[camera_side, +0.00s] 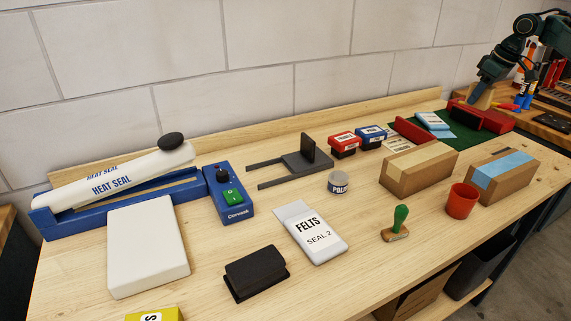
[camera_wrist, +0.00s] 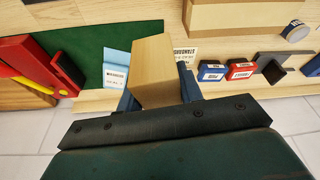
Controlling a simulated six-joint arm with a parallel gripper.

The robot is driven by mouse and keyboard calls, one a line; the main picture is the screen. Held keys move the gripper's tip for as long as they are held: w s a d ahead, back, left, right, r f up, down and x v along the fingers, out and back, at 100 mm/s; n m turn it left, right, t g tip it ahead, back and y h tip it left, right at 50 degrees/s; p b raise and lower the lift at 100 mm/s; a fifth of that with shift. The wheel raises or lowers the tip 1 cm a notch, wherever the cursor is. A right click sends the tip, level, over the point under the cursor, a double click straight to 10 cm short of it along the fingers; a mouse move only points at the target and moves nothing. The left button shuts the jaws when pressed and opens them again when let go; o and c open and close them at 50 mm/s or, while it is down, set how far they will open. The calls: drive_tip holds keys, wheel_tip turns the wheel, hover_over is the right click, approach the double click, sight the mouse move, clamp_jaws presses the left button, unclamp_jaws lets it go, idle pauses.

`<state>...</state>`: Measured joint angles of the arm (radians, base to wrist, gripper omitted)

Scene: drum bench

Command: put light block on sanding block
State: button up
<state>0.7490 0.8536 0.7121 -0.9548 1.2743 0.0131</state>
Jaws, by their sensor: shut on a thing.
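A pale wooden block, which I take as the light block (camera_wrist: 153,62), is between the two fingers of my gripper (camera_wrist: 157,88) in the wrist view. In the side view my gripper (camera_side: 486,84) is at the far right, over the green mat area, with the light block (camera_side: 482,98) partly hidden beneath it. My gripper is shut on the block. A black grooved block (camera_side: 256,274), likely the sanding block, lies flat at the front of the bench, far from my gripper. Its top is bare.
Near my gripper are a red vise (camera_side: 484,117), a blue-and-white packet (camera_side: 432,121) and the green mat (camera_wrist: 90,50). Cardboard boxes (camera_side: 419,172), a red cup (camera_side: 461,201), a stamp (camera_side: 397,224), a felts packet (camera_side: 314,236) and a heat sealer (camera_side: 118,186) stand along the bench.

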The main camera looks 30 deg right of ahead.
drive_tip(key=w+a+r+n+y, duration=0.1)
drive_tip(key=w+a+n, duration=0.2)
drive_tip(key=a, duration=0.9)
drive_tip(key=w+a+r+n+g, duration=0.1)
drive_tip(key=w+a+n, duration=0.1)
drive_tip(key=a, duration=1)
drive_tip(key=w+a+r+n+y, duration=0.1)
drive_tip(key=w+a+n, duration=0.2)
drive_tip(key=a, duration=1)
wheel_tip(320, 180, up, 2)
drive_tip(key=r+n+g, duration=0.1)
drive_tip(key=n+g, duration=0.1)
drive_tip(key=n, duration=0.6)
hover_over(247, 265)
drive_tip(key=d, duration=0.1)
drive_tip(key=shift+f+y, duration=0.25)
drive_tip(key=shift+y, duration=0.15)
drive_tip(key=shift+f, duration=0.1)
wheel_tip(247, 265, down, 20)
drive_tip(key=shift+r, duration=0.1)
drive_tip(key=shift+f, duration=0.2)
